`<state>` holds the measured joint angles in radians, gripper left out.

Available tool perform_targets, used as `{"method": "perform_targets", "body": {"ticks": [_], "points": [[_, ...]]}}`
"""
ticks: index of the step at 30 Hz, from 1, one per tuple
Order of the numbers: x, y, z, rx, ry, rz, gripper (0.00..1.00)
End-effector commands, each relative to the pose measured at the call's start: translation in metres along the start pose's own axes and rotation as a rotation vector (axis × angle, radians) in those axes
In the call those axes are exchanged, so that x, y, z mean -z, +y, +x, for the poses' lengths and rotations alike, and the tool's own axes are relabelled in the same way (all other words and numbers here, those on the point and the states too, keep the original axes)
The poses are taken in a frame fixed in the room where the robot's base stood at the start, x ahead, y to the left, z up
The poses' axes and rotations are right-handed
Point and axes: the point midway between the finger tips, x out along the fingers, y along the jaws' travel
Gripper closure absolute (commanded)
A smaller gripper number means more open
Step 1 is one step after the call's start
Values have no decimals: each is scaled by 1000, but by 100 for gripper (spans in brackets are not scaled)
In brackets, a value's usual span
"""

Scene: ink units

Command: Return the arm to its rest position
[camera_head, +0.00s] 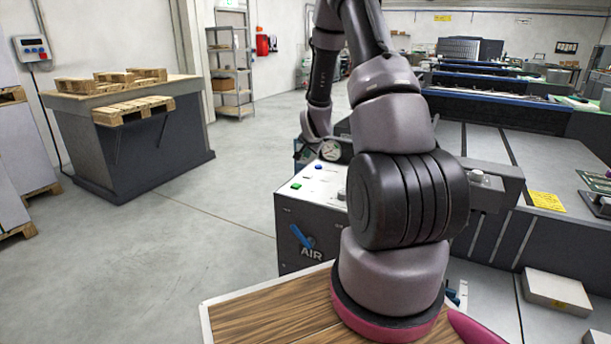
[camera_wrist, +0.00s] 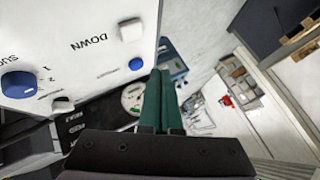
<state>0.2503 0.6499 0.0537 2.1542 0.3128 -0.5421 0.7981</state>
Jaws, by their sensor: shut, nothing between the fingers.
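My gripper (camera_wrist: 158,75) shows in the wrist view as two green fingers pressed together, with nothing between them. A white control panel (camera_wrist: 95,45) with knobs and the word DOWN is to the left of the fingers. A round gauge (camera_wrist: 132,97) appears just left of them. In the head view my arm rises from the wooden top, and its far end hangs beside the control box (camera_head: 292,212). The fingers are not clearly visible there. I cannot tell from these views whether the fingers touch anything.
The box carries a green button (camera_head: 296,186), a blue knob (camera_head: 319,166) and a blue AIR lever (camera_head: 302,238). A bench with pallets (camera_head: 130,140) stands at left, and shelves (camera_head: 231,70) behind. The grey floor between is clear. Printing machinery (camera_head: 500,150) fills the right.

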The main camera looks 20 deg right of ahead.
Motion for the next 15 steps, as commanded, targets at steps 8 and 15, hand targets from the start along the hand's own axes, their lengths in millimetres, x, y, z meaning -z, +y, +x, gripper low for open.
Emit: {"method": "perform_targets", "body": {"ticks": [8,15], "points": [[2,-5,-6,3,-2,-5,100],[16,-52,-87,23,-47,-85,100]]}}
